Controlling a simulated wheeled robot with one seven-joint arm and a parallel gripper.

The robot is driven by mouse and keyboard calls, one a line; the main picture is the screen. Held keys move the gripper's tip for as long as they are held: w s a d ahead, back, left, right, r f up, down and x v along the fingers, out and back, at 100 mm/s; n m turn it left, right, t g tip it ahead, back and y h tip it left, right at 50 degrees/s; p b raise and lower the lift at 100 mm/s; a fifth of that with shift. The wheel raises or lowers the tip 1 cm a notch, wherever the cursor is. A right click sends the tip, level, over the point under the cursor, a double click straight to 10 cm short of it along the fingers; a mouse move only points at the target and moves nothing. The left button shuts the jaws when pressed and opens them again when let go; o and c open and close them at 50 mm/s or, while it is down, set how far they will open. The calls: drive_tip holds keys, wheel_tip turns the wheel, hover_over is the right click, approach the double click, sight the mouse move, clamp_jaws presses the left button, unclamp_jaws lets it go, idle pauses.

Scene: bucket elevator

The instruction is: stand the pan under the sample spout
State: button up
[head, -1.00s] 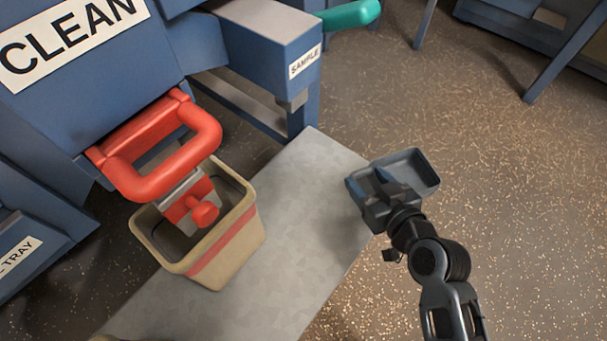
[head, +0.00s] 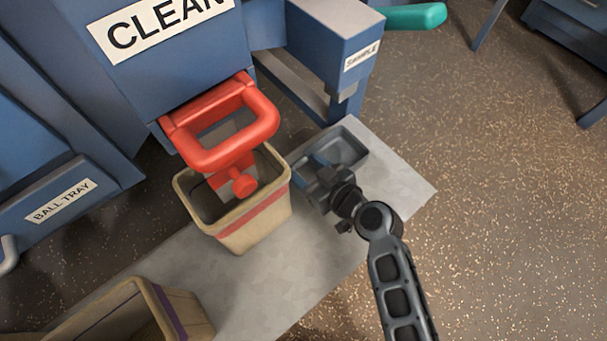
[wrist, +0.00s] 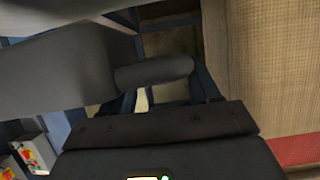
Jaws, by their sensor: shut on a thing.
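The dark grey pan (head: 345,152) is over the grey slab, in front of and a little below the sample spout (head: 345,93) in the head view. In the wrist view the pan (wrist: 60,65) fills the upper left, close to the camera. I cannot tell whether the pan touches the slab.
A beige bucket with a red band (head: 245,225) stands just left of the pan, below the red handle (head: 232,150). Its wall fills the right of the wrist view (wrist: 270,65). Another beige bucket (head: 175,310) is at the lower left. The slab (head: 405,185) is bare right of the pan.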

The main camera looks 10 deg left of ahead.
drive_tip(key=shift+x, duration=0.95)
drive_tip(key=shift+f+b, duration=0.8)
drive_tip(key=shift+f, duration=1.35)
drive_tip(key=shift+f, duration=0.15)
drive_tip(key=o, duration=1.1)
drive_tip(key=shift+o, duration=0.2)
drive_tip(key=shift+s+d+r, duration=0.1)
drive_tip(key=shift+r, duration=0.15)
drive_tip(key=p+v, duration=0.1)
drive_tip(key=v, duration=1)
drive_tip(key=shift+s+d, duration=0.25)
drive_tip(key=shift+d, duration=0.05)
